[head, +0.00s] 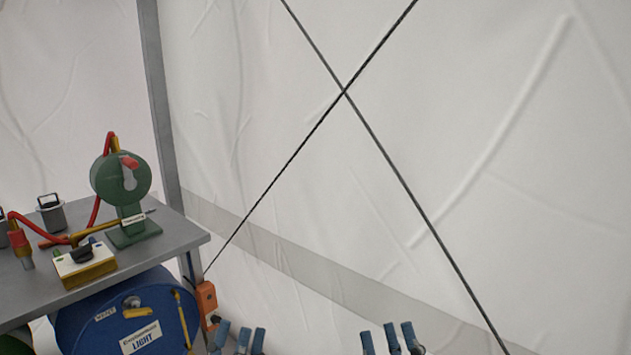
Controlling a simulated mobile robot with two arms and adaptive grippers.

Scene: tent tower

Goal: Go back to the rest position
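My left gripper (238,338) shows at the bottom edge, left of centre, as several blue fingertips with gaps between them. My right gripper (391,338) shows at the bottom edge, right of centre, with similar blue fingertips spread apart. Both look open, and I see nothing held between the fingers. The palms and most of both arms are below the picture. The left gripper is just right of the blue cable reel, in front of the white tent wall. The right gripper has only the tent wall behind it.
A grey shelf (190,238) at left carries a green round device (121,180), a yellow-and-white box (86,266) and red cables. A blue cable reel (90,325) stands below it, with an orange box (206,298) beside it. Crossed dark cables (345,92) span the white tent wall (480,130).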

